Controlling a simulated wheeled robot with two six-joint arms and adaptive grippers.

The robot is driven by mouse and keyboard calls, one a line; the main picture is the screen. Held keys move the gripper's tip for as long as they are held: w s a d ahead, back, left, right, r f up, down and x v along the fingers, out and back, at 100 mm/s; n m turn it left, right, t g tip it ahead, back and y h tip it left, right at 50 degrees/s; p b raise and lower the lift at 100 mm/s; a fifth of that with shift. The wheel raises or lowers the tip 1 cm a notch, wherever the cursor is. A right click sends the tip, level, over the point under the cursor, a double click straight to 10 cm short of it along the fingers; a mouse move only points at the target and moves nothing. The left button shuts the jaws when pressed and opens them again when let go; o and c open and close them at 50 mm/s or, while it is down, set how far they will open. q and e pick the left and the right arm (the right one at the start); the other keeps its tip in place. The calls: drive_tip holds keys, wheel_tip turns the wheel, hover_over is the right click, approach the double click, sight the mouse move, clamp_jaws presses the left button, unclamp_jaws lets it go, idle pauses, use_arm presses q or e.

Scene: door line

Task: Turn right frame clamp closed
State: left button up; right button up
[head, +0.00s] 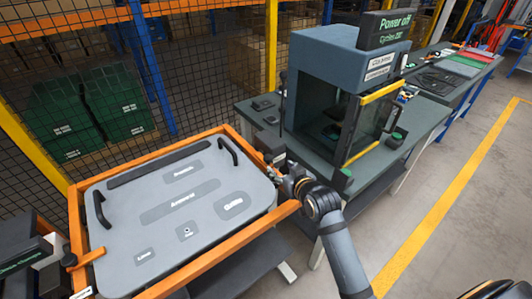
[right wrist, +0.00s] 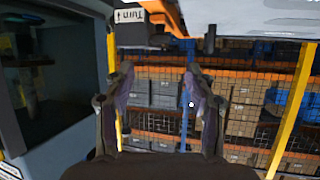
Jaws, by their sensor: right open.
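The right frame clamp (head: 268,143) is a dark block at the right side of the orange frame (head: 173,283), partly hidden by my right gripper. In the right wrist view a dark block with an upside-down "Turn" label (right wrist: 130,16) shows at the top, with an orange part beside it. My right gripper (head: 278,172) is at the frame's right edge, close to the clamp. In the right wrist view its fingers (right wrist: 160,90) are apart with nothing between them, below the labelled block. The clamp's exact lever position is hard to tell. My left gripper is out of view.
A grey panel (head: 180,212) with black handles lies in the frame. Another dark clamp block with an orange lever (head: 68,260) is at the left. A bench (head: 395,155) with a blue-grey machine (head: 345,62) stands right of the frame. Open floor lies further right.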

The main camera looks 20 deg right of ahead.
sight(269, 158)
drive_tip(key=p+x, duration=0.1)
drive_tip(key=x, duration=0.5)
drive_tip(key=shift+w, duration=0.15)
drive_tip(key=x, duration=0.3)
drive_tip(key=shift+w+f, duration=0.15)
drive_tip(key=shift+c, duration=0.4)
drive_tip(key=c, duration=0.7)
clamp_jaws()
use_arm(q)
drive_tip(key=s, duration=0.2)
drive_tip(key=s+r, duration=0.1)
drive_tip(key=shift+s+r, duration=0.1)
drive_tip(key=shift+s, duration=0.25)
